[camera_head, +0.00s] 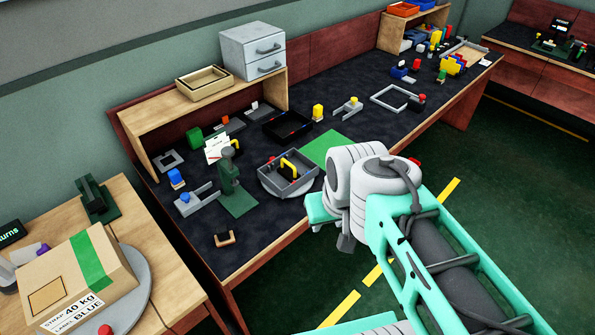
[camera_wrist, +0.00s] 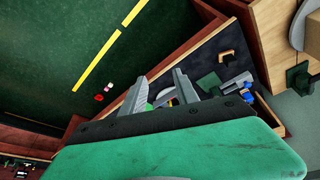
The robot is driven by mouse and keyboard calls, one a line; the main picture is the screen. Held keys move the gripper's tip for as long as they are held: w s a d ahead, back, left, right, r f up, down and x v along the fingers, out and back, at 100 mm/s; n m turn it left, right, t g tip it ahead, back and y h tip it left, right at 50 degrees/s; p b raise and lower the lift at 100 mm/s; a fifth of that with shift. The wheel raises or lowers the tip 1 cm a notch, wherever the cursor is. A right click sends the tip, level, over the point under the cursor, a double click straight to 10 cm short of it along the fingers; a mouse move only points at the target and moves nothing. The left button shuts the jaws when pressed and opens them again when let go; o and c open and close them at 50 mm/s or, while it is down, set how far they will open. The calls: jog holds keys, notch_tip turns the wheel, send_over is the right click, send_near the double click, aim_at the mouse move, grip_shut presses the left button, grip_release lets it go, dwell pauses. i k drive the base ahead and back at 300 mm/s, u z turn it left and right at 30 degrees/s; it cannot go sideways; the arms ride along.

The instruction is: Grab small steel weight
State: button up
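I cannot pick out the small steel weight for certain in either view. A grey open tray (camera_head: 268,178) with a yellow-handled item in it sits on a round grey turntable (camera_head: 268,190) at the bench's front. My gripper (camera_wrist: 162,76) is open in the wrist view, its two grey fingers apart with nothing gripped between them. Beyond the fingers, a yellow piece (camera_wrist: 173,102) and a green piece (camera_wrist: 150,107) show partly. In the head view my arm's wrist hangs at the bench's front edge, right of the tray, and hides the fingertips.
A dark green press (camera_head: 230,172) stands left of the tray. A small brown holder (camera_head: 225,238) lies near the front edge. A green mat (camera_head: 325,148) lies bare behind the tray. A cardboard box (camera_head: 75,275) stands on the left table. The floor at right is open.

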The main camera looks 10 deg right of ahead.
aim_at(288, 170)
jog(key=i, duration=0.45)
jog(key=u, duration=0.6)
jog(key=k, duration=1.3)
jog(key=u, duration=0.35)
jog(key=i, duration=1.3)
jog(key=u, duration=0.05)
